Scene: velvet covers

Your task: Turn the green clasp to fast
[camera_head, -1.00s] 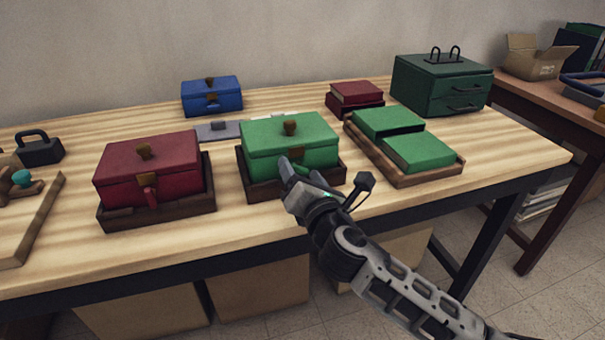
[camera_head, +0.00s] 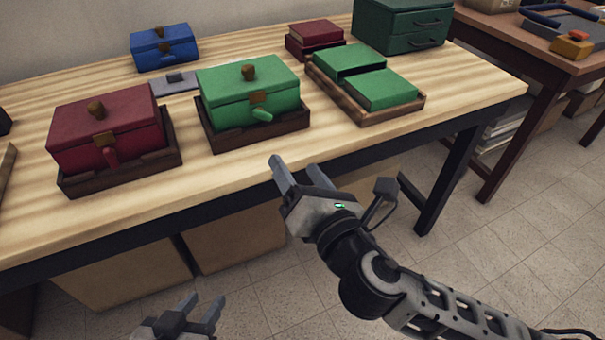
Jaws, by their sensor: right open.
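The green box (camera_head: 235,85) stands closed in a dark wooden tray (camera_head: 262,136), with a brown knob on its lid. The green clasp (camera_head: 262,115) is a short tab on its front, under a brass plate (camera_head: 258,97). It looks tilted sideways to the right rather than hanging straight down. My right gripper (camera_head: 299,172) is open and empty, in front of the table edge, below and right of the clasp and apart from it. My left gripper (camera_head: 203,303) is low at the bottom edge, its fingers apart and empty, far from the box.
A red box (camera_head: 105,130) with a red clasp (camera_head: 110,156) hanging down stands to the left. A blue box (camera_head: 164,47) and a grey plate (camera_head: 178,82) are behind. The table's front strip is clear.

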